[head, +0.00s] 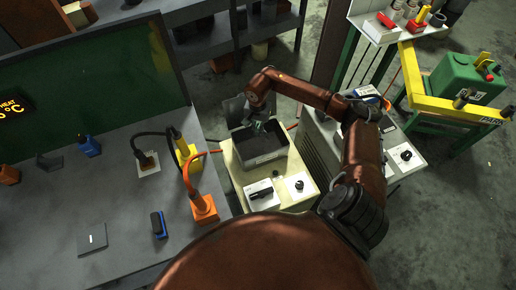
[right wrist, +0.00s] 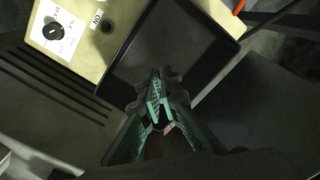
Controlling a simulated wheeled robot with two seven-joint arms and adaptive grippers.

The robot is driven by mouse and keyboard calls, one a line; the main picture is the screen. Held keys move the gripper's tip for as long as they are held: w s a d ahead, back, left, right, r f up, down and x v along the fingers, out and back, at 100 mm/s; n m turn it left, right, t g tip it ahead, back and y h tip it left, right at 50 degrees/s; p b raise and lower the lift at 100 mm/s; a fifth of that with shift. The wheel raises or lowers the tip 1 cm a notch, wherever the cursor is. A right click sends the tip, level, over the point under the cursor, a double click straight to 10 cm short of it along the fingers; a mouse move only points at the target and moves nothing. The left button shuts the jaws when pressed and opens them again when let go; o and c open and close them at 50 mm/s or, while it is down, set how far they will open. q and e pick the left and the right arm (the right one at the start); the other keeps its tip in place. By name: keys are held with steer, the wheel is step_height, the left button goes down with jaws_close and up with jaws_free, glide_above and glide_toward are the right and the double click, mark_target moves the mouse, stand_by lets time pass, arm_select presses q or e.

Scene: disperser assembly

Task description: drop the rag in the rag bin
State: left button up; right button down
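The rag bin is a dark, open-topped box (head: 274,157) on a cream-topped cabinet in the head view. Its dark floor and rim also fill the upper middle of the right wrist view (right wrist: 192,42). My right gripper (head: 258,127) points down over the bin's far part. In the right wrist view its green fingers (right wrist: 155,80) come together at the tips. A dark grey, uneven piece that looks like the rag (right wrist: 174,78) shows around the tips; its outline is hard to tell from the dark bin. My left gripper is not in view.
A bench with an orange device (head: 203,207) stands at left. A grey ribbed cabinet (head: 322,150) is close on the right.

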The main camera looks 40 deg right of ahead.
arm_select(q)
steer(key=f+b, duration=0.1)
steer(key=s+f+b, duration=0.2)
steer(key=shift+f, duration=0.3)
arm_select(e)
steer(key=d+f+m, duration=0.1)
steer(key=d+f, duration=0.2)
steer(key=f, duration=0.6)
steer(key=shift+s+d, duration=0.15)
steer(key=shift+s, duration=0.05)
steer(key=shift+f, duration=0.1)
steer(key=c, duration=2.1)
jaws_free()
steer(key=shift+o, duration=0.6)
steer(key=o, duration=0.5)
steer(key=shift+c, duration=0.2)
steer(key=shift+o, duration=0.6)
